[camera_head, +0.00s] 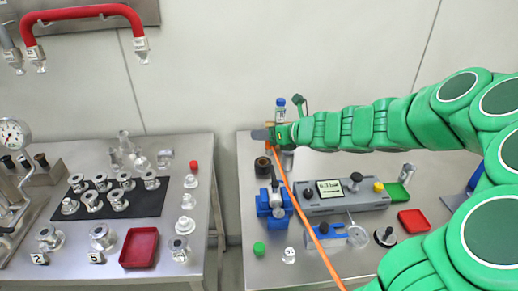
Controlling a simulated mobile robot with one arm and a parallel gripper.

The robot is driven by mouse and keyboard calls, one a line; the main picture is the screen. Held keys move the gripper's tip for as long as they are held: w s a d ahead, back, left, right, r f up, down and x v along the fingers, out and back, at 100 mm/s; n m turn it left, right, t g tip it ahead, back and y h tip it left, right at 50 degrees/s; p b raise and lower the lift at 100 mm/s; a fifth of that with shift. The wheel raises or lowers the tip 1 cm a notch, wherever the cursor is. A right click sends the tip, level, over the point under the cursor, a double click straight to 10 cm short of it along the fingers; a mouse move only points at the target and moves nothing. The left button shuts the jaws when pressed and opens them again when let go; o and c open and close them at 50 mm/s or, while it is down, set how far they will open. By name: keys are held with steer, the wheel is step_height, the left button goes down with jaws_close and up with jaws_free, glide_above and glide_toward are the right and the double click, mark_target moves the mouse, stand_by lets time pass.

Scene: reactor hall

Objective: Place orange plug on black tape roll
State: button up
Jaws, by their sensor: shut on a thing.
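My gripper (272,134) is above the back left corner of the right table, at the end of my green arm. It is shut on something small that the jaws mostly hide. An orange cable (305,218) runs from the jaws down to the bottom of the picture, so the held thing appears to be the orange plug; its body is not clear. The black tape roll (262,166) lies on the table just below and slightly left of the gripper. The plug and the roll look apart, but the exact height between them cannot be told.
A blue-capped bottle (281,109) shows behind the gripper. A blue vise (274,205) and a grey instrument (342,194) stand right of and in front of the roll. A green tray (397,195) and red tray (414,221) lie further right. A gap separates the left table (110,220).

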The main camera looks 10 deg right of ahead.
steer(key=w+f, duration=0.6)
steer(key=w, duration=0.3)
steer(key=shift+w+a+f, duration=0.25)
steer(key=shift+a+f, duration=0.1)
steer(key=shift+a, duration=0.05)
steer(key=shift+w+a+f, duration=0.1)
steer(key=shift+w+f, duration=0.8)
steer(key=shift+f, duration=1.65)
steer(key=o, duration=1.1)
steer(key=shift+f, duration=0.1)
steer(key=shift+v, duration=6.1)
